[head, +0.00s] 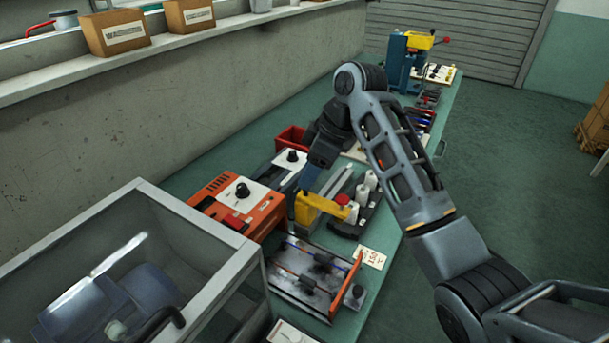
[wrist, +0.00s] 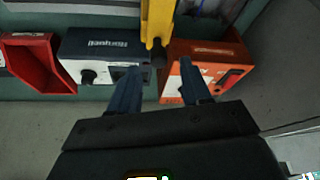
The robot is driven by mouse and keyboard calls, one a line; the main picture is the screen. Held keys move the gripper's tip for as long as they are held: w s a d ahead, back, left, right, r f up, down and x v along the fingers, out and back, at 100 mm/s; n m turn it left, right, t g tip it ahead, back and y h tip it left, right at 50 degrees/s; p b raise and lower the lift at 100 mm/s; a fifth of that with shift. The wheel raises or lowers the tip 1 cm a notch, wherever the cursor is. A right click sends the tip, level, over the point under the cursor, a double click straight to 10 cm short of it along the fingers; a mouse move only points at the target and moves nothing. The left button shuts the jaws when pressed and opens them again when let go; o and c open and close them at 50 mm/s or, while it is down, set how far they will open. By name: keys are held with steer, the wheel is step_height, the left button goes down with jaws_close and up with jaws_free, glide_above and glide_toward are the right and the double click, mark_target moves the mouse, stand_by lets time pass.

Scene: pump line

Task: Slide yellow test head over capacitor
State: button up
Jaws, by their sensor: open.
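The yellow test head (head: 318,206) shows as a yellow arm with a red knob, near the middle of the bench in the head view. In the wrist view a yellow bar (wrist: 157,22) with a dark lower end reaches toward the space between my fingertips. My gripper (wrist: 158,70) is open with nothing clasped between its fingers. In the head view it hangs close to the yellow test head; I cannot tell whether they touch. Several white cylinders (head: 363,192) stand in a black holder just right of the test head. I cannot tell which thing is the capacitor.
An orange instrument (head: 238,206) and a white-faced instrument (wrist: 98,62) stand beside the wall. A red bin (wrist: 38,62) is left in the wrist view. A shallow tray (head: 305,278) and a glass-walled box (head: 190,215) lie nearer. A blue and yellow machine (head: 408,58) stands far off.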

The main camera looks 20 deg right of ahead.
steer(key=shift+x, duration=1.15)
jaws_close()
